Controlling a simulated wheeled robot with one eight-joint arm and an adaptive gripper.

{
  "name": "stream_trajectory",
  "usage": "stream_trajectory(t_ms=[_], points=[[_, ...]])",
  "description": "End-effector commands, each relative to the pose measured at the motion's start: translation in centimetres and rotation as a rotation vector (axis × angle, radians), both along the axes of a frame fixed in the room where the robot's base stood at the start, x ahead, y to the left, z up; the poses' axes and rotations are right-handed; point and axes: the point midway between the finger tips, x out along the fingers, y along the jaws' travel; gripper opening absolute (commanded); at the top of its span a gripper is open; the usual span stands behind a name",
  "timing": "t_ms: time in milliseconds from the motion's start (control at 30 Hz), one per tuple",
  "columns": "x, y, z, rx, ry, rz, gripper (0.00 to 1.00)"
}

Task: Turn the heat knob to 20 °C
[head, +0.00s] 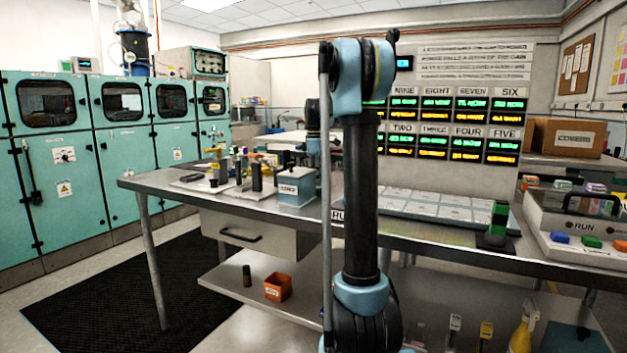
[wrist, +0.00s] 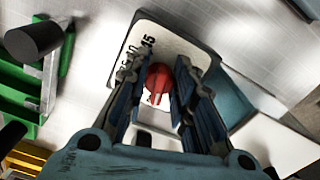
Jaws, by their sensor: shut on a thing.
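In the wrist view the red heat knob (wrist: 158,83) sits on a pale panel (wrist: 188,43) with rounded corners. My gripper (wrist: 159,68) has its two ribbed fingers on either side of the knob and is shut on it. The knob has a light pointer line on the side towards my wrist. Printed scale numbers show at the panel's upper left; one reads 45. The rest of the scale is hidden by my fingers or too small to read, so the setting is unclear. In the head view my arm stands in the middle, and I cannot make out the knob or fingertips.
In the wrist view a black cylinder (wrist: 34,40) and a green rack (wrist: 20,88) lie to the left. In the head view the metal bench (head: 150,184) holds several small tools and a blue-grey box (head: 296,187). A RUN panel (head: 574,222) stands at the right.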

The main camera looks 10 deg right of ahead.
Motion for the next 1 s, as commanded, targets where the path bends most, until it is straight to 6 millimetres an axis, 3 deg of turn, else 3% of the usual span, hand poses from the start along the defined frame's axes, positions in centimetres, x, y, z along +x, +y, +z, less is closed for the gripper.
stream_trajectory(t_ms=[467,500,567,1000], points=[[0.39,-0.45,0.1,-0.007,-0.008,0.012,0.0],[0.39,-0.46,0.1,-0.007,-0.008,0.012,0.26],[0.36,-0.45,0.09,-0.007,-0.007,0.012,0.39],[0.16,-0.18,0.67,-0.003,-0.003,0.014,0.39]])
